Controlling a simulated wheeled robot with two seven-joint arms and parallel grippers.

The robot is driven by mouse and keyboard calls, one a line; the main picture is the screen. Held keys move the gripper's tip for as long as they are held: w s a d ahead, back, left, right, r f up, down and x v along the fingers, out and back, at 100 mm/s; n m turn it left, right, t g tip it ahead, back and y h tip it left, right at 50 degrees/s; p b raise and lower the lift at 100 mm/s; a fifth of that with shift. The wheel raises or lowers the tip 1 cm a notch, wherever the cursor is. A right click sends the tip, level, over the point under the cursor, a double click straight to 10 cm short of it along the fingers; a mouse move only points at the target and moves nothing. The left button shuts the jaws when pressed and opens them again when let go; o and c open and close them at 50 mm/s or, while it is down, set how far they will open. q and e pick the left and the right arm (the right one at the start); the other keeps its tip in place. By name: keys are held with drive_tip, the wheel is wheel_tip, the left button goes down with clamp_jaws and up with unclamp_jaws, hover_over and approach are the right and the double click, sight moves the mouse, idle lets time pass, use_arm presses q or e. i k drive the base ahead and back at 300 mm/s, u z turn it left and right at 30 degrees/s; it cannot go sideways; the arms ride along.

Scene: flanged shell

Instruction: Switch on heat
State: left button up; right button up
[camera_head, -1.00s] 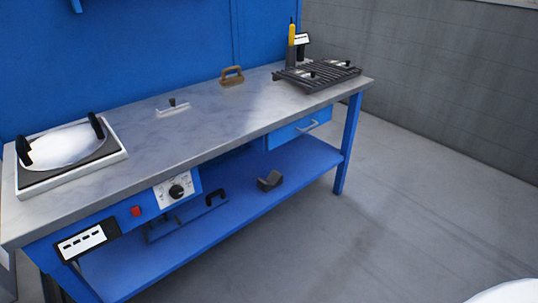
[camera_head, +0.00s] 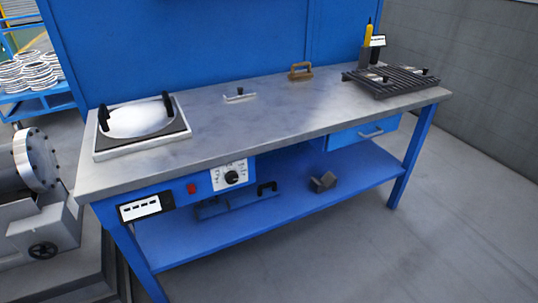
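The blue workbench (camera_head: 275,130) carries a heating plate in a white frame (camera_head: 185,140) at its left end. A round white disc (camera_head: 135,122) with two black handles lies on the plate. Below the bench top's front edge is a white control panel with a black rotary knob (camera_head: 232,178). A red switch (camera_head: 192,188) sits just left of it, and a black display with white marks (camera_head: 146,206) is further left. I cannot read the knob's setting or tell the switch's position. Neither of my grippers is in view.
A dark slatted rack (camera_head: 395,84) stands at the bench's right end, near a wooden-handled tool (camera_head: 300,71). A machine with a flanged cylinder (camera_head: 36,160) stands left of the bench. The floor in front is clear.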

sight(191, 188)
drive_tip(key=k, duration=0.5)
drive_tip(key=u, duration=0.9)
drive_tip(key=i, duration=1.05)
drive_tip(key=z, duration=0.1)
